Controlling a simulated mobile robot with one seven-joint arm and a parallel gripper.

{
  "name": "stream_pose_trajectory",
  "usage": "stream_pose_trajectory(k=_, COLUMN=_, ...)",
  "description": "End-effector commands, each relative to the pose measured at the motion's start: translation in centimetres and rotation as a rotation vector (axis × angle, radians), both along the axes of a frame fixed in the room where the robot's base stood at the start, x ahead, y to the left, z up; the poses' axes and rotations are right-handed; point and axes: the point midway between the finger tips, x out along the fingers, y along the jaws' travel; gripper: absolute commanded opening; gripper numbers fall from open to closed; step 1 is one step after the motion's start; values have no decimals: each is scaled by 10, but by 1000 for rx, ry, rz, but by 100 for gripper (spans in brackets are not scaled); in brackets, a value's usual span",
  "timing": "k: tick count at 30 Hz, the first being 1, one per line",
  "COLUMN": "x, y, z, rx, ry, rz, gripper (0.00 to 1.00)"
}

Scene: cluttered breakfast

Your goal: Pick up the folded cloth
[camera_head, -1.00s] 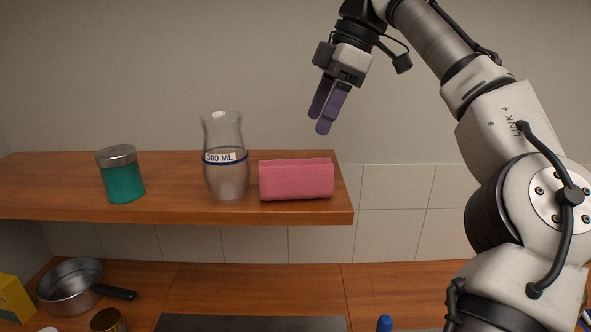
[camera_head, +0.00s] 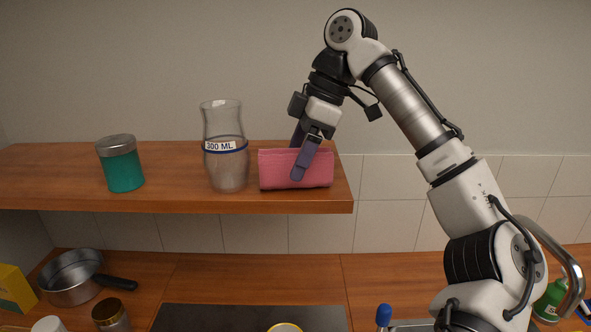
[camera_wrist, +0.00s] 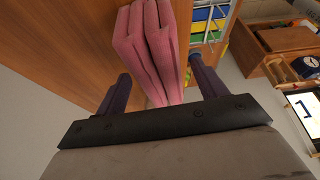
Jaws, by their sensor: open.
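The folded cloth (camera_head: 275,170) is pink and stands on the wooden shelf near its right end in the head view. My gripper (camera_head: 301,158) is open and lowered over the cloth, with one purple finger in front of it and the other behind its top edge. In the wrist view the cloth (camera_wrist: 150,45) shows its folded layers between the two spread fingers of my gripper (camera_wrist: 158,92). I cannot tell whether either finger touches it.
A glass carafe (camera_head: 227,170) marked 300 ML stands close left of the cloth on the shelf (camera_head: 60,190). A teal jar (camera_head: 122,170) stands further left. A pan (camera_head: 70,280) and several small items are on the counter below. The shelf's right end is close.

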Motion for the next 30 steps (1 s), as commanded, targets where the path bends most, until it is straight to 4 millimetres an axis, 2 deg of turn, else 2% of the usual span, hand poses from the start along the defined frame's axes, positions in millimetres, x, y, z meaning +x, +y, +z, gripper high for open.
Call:
stream_pose_trajectory(k=7, x=-2, y=10, z=-26, rx=0, ry=0, rz=0, gripper=71)
stream_pose_trajectory(k=15, x=-2, y=12, z=-30, rx=0, ry=0, rz=0, gripper=71)
stream_pose_trajectory(k=27, x=-2, y=12, z=-30, rx=0, ry=0, rz=-1, gripper=22)
stream_pose_trajectory(k=30, x=-2, y=12, z=-30, rx=0, ry=0, rz=-1, gripper=21)
